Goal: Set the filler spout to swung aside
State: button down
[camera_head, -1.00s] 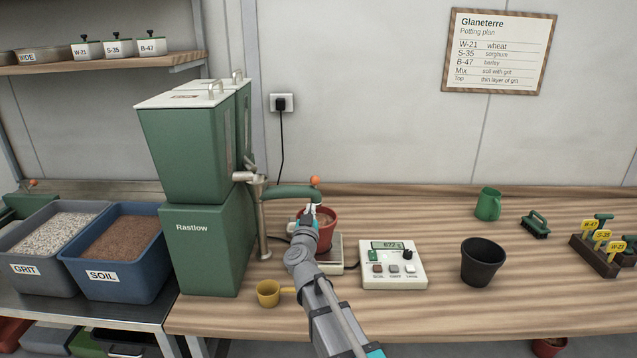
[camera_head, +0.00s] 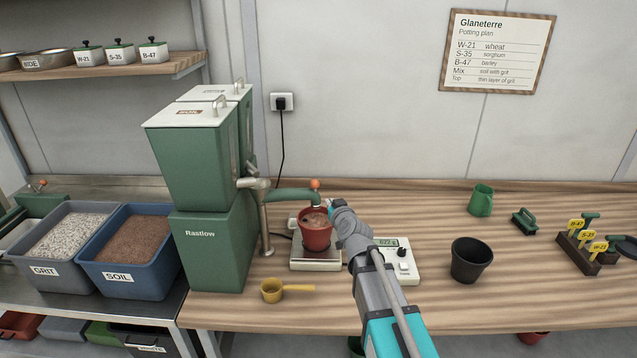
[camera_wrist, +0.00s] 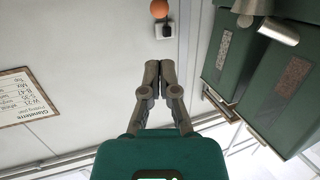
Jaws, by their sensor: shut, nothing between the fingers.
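The filler spout (camera_head: 292,195) is a green arm that reaches right from its metal post (camera_head: 265,225). An orange knob (camera_head: 315,184) tops its outer end. That end is over the red pot (camera_head: 316,236), which stands on the scale (camera_head: 316,258). My gripper (camera_wrist: 160,68) is shut and empty in the wrist view, with the orange knob (camera_wrist: 159,9) beyond its tips at the top edge. In the head view my wrist is just right of the pot and knob, and hides most of my fingers.
The green Rastlow filler (camera_head: 210,240) stands left of the spout. A yellow scoop (camera_head: 273,291) lies in front of it. My arm partly covers the scale's display box (camera_head: 402,265). A black pot (camera_head: 471,262) stands to the right.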

aim_at(315, 185)
jog(key=shift+d, duration=0.15)
jog(key=shift+w, duration=0.15)
jog(key=b+x, duration=0.2)
jog(key=x, duration=1.1)
jog(key=shift+w+f+b, duration=0.2)
jog(key=shift+w+b, duration=0.05)
jog(key=shift+b, duration=0.1)
jog(key=shift+w+a, duration=0.1)
jog(key=shift+a, duration=0.25)
